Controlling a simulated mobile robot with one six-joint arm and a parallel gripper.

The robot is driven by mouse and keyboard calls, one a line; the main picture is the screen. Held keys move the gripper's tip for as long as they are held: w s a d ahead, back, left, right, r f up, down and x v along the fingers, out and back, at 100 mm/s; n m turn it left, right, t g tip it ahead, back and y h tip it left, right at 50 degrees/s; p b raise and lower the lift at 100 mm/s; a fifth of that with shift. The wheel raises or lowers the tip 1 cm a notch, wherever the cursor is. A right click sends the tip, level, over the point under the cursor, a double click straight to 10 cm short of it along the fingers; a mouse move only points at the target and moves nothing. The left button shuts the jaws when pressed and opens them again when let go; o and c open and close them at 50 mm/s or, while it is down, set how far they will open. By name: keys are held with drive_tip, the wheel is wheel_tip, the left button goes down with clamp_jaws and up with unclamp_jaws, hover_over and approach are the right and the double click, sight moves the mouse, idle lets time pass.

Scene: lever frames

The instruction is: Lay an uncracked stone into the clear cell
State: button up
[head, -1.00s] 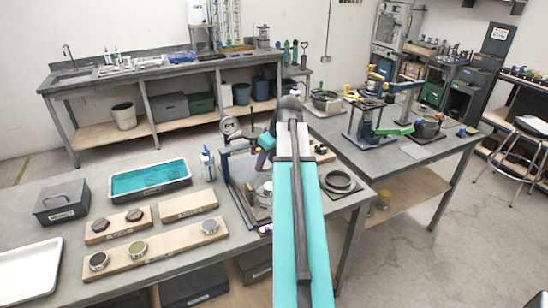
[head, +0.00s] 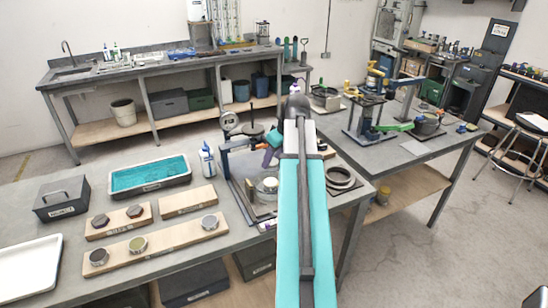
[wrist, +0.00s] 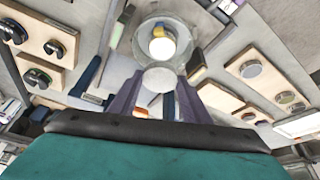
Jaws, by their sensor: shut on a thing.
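My gripper (wrist: 160,88) shows in the wrist view as two purple fingers shut on a pale round stone (wrist: 160,78). No crack shows on the part I see. The clear cell (wrist: 162,38), a round see-through cup with a pale disc and yellow edge inside its outline, lies just beyond the stone in that view. In the head view my gripper (head: 267,157) hangs above the lever frame, with my arm hiding part of it. The cell (head: 268,186) stands on the frame's base below the fingers. The stone appears apart from the cell.
Wooden boards (head: 150,250) with several round stones (head: 138,244) lie to the left. A gauge (head: 230,121) rises by the frame; a dark ring (head: 340,177) lies to the right.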

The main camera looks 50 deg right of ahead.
drive_tip(key=shift+f+b, duration=2)
drive_tip(key=shift+f, duration=1.85)
drive_tip(key=shift+f, duration=0.2)
drive_tip(key=o, duration=1.1)
drive_tip(key=shift+o, duration=0.2)
drive_tip(key=shift+s+r, duration=0.1)
drive_tip(key=shift+r, duration=0.1)
drive_tip(key=b+v, duration=0.2)
drive_tip(key=v, duration=1.1)
drive_tip(key=shift+r, duration=0.15)
drive_tip(key=shift+s, duration=0.1)
